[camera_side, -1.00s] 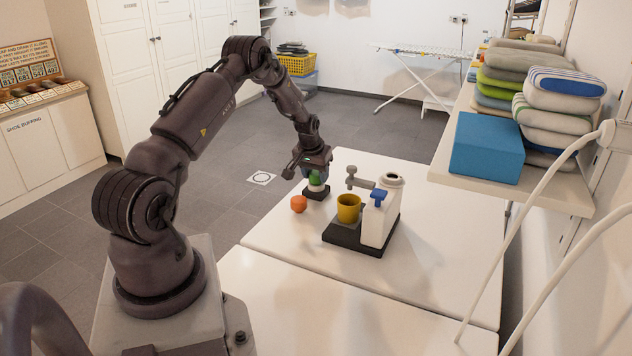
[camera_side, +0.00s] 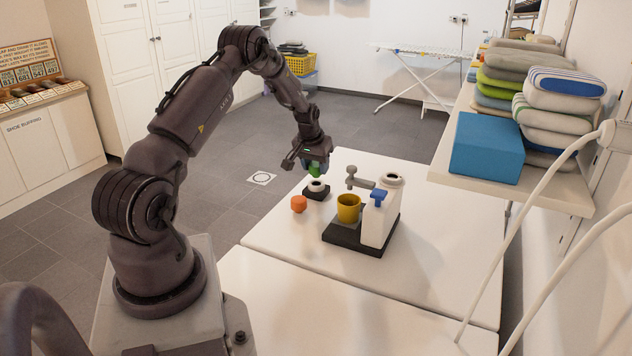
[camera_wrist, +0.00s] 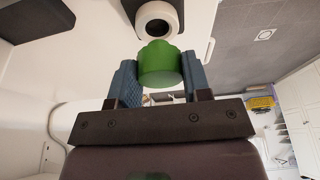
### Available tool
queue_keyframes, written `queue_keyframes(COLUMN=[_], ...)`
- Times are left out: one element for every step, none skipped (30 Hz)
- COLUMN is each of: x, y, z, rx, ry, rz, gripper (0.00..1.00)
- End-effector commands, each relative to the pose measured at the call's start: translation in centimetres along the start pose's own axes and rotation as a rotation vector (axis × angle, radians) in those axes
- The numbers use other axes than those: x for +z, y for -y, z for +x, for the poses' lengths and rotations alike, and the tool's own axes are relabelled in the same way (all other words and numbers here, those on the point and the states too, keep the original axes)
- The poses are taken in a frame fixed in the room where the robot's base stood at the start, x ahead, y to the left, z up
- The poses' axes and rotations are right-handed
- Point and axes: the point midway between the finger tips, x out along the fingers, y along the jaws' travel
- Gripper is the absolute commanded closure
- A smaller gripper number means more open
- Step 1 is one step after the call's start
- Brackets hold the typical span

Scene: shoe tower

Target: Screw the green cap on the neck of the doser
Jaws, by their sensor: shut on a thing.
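My gripper (camera_side: 315,168) is shut on the green cap (camera_side: 314,171) and holds it above a small white jar with a dark opening (camera_side: 317,186), which sits on a black base. In the wrist view the green cap (camera_wrist: 160,65) is between the two blue-grey fingers, and the jar's open mouth (camera_wrist: 157,22) shows beyond it, apart from the cap. The doser is the white box-shaped body (camera_side: 378,222) with a round grey-rimmed neck (camera_side: 392,180) on top, a grey spout arm and a blue tap (camera_side: 378,197). It stands upright on a black base, right of my gripper.
A yellow cup (camera_side: 348,208) stands on the black base (camera_side: 345,236) under the spout. An orange cap-like piece (camera_side: 299,204) lies on the white table (camera_side: 430,260) left of the doser. A shelf with folded fabrics and a blue box (camera_side: 487,147) stands at the right. The table's front is clear.

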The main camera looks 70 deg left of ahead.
Motion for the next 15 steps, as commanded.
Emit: queue_keyframes(x=[0.0,0.0,0.0,0.0,0.0,0.0,0.0,-0.1,-0.2,-0.3,-0.4,-0.6,-0.8,-0.9,-1.2], y=[0.0,0.0,0.0,0.0,0.0,0.0,0.0,0.0,0.0,0.0,0.0,0.0,0.0,0.0,0.0], z=[0.0,0.0,0.0,0.0,0.0,0.0,-0.1,-0.2,-0.5,-0.7,-1.1,-1.6,-2.1,-2.7,-3.5], rx=[0.0,0.0,0.0,0.0,0.0,0.0,0.0,0.0,0.0,0.0,0.0,-0.001,-0.001,-0.001,-0.001], ry=[0.0,0.0,0.0,0.0,0.0,0.0,0.0,-0.001,-0.001,-0.002,-0.002,-0.003,-0.005,-0.004,-0.005], rz=[0.0,0.0,0.0,0.0,0.0,0.0,0.0,0.0,0.0,0.0,0.0,0.0,0.0,0.0,0.001], gripper=[0.84,0.84,0.84,0.84,0.84,0.84,0.84,0.84,0.84,0.84,0.84,0.84,0.84,0.84,0.84])
